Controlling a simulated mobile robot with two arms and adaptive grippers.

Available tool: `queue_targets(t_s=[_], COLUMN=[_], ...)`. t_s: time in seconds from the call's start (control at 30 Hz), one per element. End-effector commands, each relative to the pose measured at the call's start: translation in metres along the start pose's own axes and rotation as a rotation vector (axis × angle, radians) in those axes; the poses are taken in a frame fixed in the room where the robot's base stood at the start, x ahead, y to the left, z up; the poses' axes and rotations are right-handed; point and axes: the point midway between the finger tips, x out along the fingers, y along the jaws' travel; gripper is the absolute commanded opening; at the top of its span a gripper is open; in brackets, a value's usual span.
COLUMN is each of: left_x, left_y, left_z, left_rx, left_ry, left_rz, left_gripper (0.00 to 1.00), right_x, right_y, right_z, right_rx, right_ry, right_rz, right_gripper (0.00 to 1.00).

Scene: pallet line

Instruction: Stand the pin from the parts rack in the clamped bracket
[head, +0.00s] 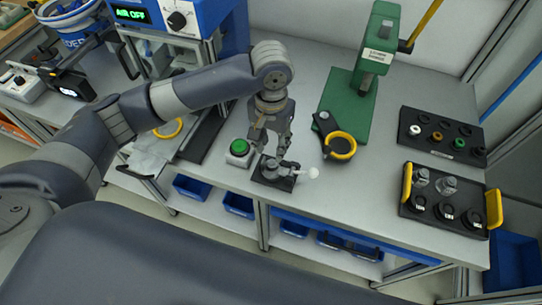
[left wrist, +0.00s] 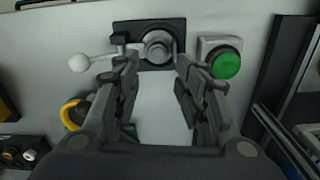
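The bracket fixture (head: 272,178) sits on a dark plate near the table's front edge, with a lever ending in a white ball (head: 313,172). In the left wrist view the bracket (left wrist: 157,48) shows a round grey top between and beyond my fingertips; I cannot tell whether a pin stands in it. My left gripper (head: 270,148) points down just above the bracket. Its fingers (left wrist: 155,68) are apart with nothing held between them. A black rack with yellow handles (head: 426,222) holds two shiny metal parts (head: 434,181), possibly pins. My right gripper is out of view.
A green button (head: 239,147) stands close left of the bracket. A green press (head: 358,95) and a black-and-yellow ring tool (head: 340,145) stand behind to the right. Another black rack (head: 418,146) holds coloured rings. Bare table lies between bracket and racks.

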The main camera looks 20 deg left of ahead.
Motion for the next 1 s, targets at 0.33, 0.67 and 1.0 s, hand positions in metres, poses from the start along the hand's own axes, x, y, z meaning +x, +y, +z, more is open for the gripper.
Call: queue_targets(t_s=[0.33, 0.67, 1.0], left_x=[-0.052, -0.057, -0.054], left_y=[0.0, 0.0, 0.003], left_z=[0.0, 0.0, 0.001], left_rx=[0.0, 0.0, 0.007], left_ry=[0.001, 0.0, 0.001], left_rz=[0.0, 0.0, 0.006], left_gripper=[0.38, 0.38, 0.38], right_x=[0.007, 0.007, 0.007], right_y=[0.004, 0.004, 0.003], right_z=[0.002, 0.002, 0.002], right_rx=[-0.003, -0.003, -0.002], right_ry=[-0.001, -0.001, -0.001], right_rz=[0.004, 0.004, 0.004], right_gripper=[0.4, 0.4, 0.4])
